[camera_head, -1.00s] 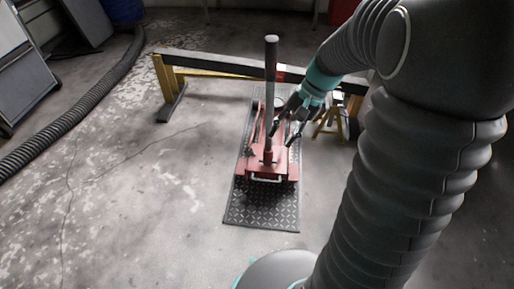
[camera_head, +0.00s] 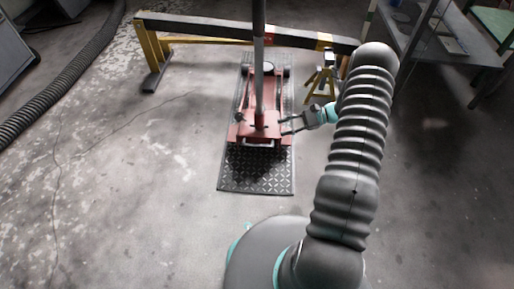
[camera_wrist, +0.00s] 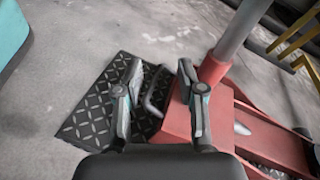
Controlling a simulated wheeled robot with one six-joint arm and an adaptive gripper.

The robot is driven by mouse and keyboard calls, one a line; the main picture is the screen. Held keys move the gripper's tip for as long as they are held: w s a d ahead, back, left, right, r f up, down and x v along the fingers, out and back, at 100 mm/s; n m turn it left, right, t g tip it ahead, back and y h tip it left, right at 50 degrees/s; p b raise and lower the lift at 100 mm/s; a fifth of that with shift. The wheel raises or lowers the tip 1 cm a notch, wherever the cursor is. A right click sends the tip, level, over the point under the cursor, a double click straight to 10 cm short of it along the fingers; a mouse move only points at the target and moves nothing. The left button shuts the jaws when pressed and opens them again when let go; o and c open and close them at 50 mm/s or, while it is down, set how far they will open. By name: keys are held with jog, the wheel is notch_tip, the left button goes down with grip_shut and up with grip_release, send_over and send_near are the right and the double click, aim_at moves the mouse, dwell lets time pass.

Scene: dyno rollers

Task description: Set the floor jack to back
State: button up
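The red floor jack (camera_head: 262,124) stands on a black diamond-plate mat (camera_head: 256,179), its grey handle (camera_head: 259,75) rising nearly upright. My gripper (camera_head: 284,125) is at the right side of the jack's near end, fingers apart and pointing left towards the base of the handle. In the wrist view my gripper (camera_wrist: 160,85) shows its two fingers spread. The jack's red body (camera_wrist: 235,125) and handle socket lie just right of and beyond the right finger. A small metal loop on the jack's end shows between the fingers. Whether a finger touches the jack I cannot tell.
A black and yellow beam stand (camera_head: 200,28) spans behind the jack. A yellow jack stand (camera_head: 321,82) is to the right behind my gripper. A metal bench (camera_head: 445,45) stands at the far right. A ribbed hose (camera_head: 75,72) lies at left.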

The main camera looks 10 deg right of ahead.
aim_at(257, 146)
notch_tip(257, 146, down, 13)
jog(key=s+d+m+t+y, duration=0.1)
jog(key=d+m+t+y, duration=0.15)
jog(key=m+t, duration=0.2)
jog(key=shift+h, duration=0.25)
jog(key=x, duration=1.3)
jog(key=shift+s+a+f+b, duration=0.15)
jog(key=shift+f+b, duration=0.05)
jog(key=shift+b, duration=0.15)
grip_shut()
